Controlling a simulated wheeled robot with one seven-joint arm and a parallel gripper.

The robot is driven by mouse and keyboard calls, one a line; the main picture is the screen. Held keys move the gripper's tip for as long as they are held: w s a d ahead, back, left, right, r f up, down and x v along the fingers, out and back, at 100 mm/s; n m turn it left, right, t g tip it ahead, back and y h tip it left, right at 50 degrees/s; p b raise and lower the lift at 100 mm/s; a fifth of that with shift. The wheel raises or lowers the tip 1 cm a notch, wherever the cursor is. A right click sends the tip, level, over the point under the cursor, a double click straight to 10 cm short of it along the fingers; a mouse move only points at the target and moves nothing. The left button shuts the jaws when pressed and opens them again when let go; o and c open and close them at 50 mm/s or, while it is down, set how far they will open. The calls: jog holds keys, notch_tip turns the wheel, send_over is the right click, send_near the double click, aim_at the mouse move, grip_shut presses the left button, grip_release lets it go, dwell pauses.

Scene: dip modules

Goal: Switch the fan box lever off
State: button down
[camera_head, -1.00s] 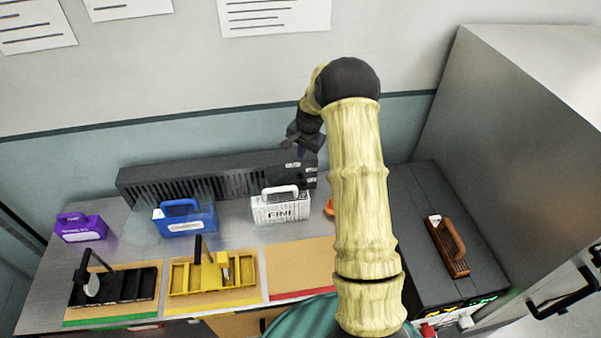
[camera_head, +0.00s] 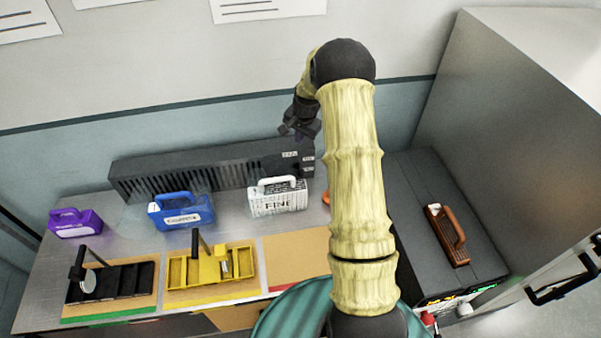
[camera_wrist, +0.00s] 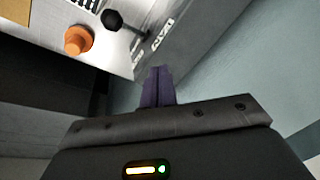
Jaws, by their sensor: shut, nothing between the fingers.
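The fan box (camera_head: 200,172) is a long dark grey vented box at the back of the bench, with small white labels at its right end. In the wrist view, the fan box (camera_wrist: 185,22) shows a dark face with a white label. A black ball-ended lever (camera_wrist: 112,19) sticks out from it, left of my fingers and apart from them. My gripper (camera_head: 295,132) is above the right end of the box. In the wrist view its purple fingers (camera_wrist: 158,86) are shut and empty. The lever's setting cannot be told.
An orange round piece (camera_wrist: 78,40) stands near the lever. White (camera_head: 278,200), blue (camera_head: 181,213) and purple (camera_head: 76,226) handled cases stand in front of the box. Black and yellow trays lie nearer. A dark cabinet with a brown handled block (camera_head: 447,238) is at right.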

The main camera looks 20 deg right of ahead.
jog(key=b, duration=0.4)
send_over(298, 168)
jog(key=f, duration=0.5)
jog(key=shift+s+d+f, duration=0.1)
jog(key=shift+s+f, duration=0.15)
jog(key=shift+s, duration=0.05)
jog(key=shift+s+f, duration=0.5)
jog(key=shift+f, duration=0.15)
jog(key=shift+s, duration=0.1)
dwell(0.4)
jog(key=shift+b, duration=0.3)
